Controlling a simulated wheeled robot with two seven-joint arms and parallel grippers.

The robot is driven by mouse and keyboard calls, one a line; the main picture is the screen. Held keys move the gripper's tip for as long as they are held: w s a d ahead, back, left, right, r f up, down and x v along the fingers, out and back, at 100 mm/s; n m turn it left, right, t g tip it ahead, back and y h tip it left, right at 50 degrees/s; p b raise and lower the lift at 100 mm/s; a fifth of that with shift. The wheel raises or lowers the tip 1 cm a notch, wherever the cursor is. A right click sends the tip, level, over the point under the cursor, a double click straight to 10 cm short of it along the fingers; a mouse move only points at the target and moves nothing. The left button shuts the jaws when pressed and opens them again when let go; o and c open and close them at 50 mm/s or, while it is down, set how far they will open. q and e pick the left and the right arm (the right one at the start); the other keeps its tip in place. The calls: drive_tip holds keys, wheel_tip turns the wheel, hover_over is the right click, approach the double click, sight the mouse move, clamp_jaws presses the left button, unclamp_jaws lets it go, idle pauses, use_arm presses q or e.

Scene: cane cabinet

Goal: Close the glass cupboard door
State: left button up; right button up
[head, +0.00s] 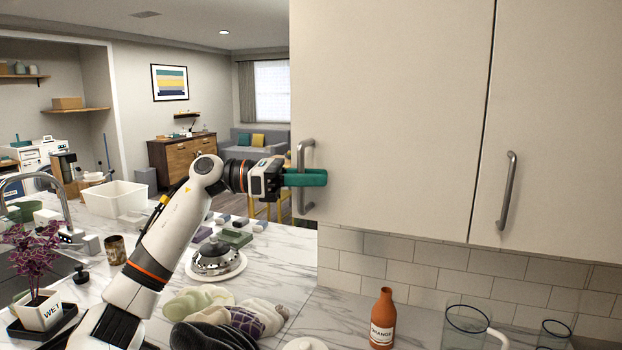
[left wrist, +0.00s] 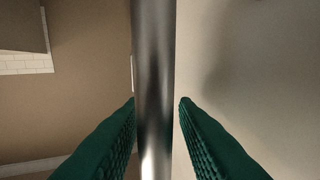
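The cupboard door (head: 400,110) at upper centre is an opaque cream panel; I see no glass pane in it. Its metal bar handle (head: 304,160) is near its left edge. My left gripper (head: 310,178) is at this handle, its green fingers pointing right across it. In the left wrist view the handle (left wrist: 154,90) runs upright between the two green fingers (left wrist: 157,103). The fingers are apart, with a narrow gap on the right side of the bar; contact on the left side is unclear. How far the door stands open is hard to tell. My right gripper is not in view.
A second cream door (head: 560,120) with its own handle (head: 507,190) is to the right. Below are a marble counter (head: 285,275), an orange bottle (head: 382,318), glass jars (head: 466,325), a silver-domed dish (head: 217,258) and cloths (head: 235,315). A plant stands at left.

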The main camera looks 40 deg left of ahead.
use_arm(q)
drive_tip(key=shift+o, duration=0.4)
drive_tip(key=shift+w, duration=0.1)
drive_tip(key=b+v, duration=0.4)
drive_tip(key=v, duration=0.8)
